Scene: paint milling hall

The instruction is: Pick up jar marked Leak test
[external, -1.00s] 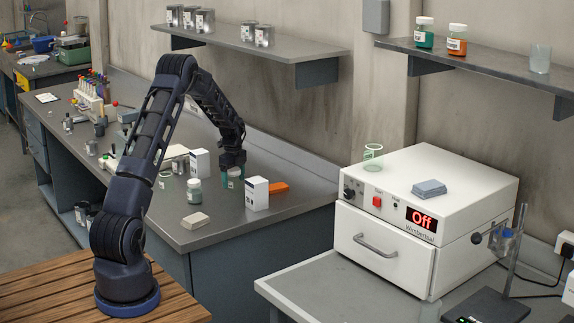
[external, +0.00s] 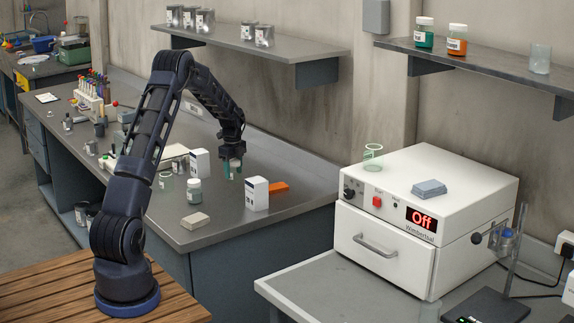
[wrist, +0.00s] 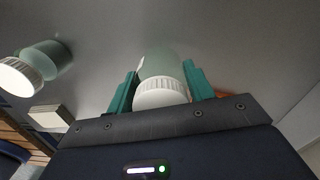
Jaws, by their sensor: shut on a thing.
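My gripper (external: 233,172) is above the steel bench (external: 240,222), with its teal fingers shut on a pale green jar. In the wrist view this held jar (wrist: 161,64) sits between the fingertips (wrist: 161,85), its white ribbed cap towards the camera. The jar appears raised a little off the bench. Its label is mostly hidden and I cannot read it. A similar white-capped jar (external: 194,192) stands on the bench to the left. It also shows at the left of the wrist view (wrist: 48,58); its marking is too small to read.
White boxes stand close by, one behind left (external: 200,162) and one front right (external: 257,194). An orange block (external: 279,187), a beige block (external: 195,221) and a clear glass (external: 165,181) are also near. The shelf (external: 250,45) hangs above the back. The bench's front right is clear.

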